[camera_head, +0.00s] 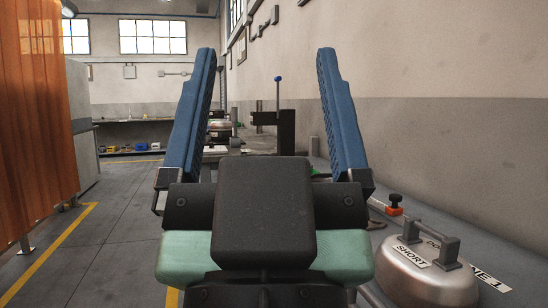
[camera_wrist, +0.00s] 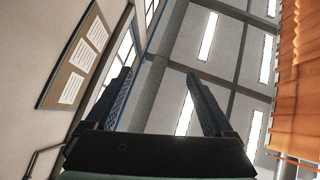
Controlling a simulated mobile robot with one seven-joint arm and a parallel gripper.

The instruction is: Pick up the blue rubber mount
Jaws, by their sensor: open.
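My gripper (camera_head: 266,54) stands open and empty in the middle of the head view. Its two blue ribbed fingers point up and away, wide apart. In the wrist view, my gripper (camera_wrist: 157,76) also shows open, with only wall, windows and ceiling beyond it. I cannot make out a blue rubber mount in either view. My gripper and arm hide part of the bench behind them.
A metal compressor shell (camera_head: 428,278) labelled SHORT sits at right, beside a red part with a black knob (camera_head: 395,206). A dark press-like stand (camera_head: 286,130) with a blue-tipped rod is behind. An orange curtain (camera_head: 38,120) hangs left; the floor (camera_head: 115,235) there is clear.

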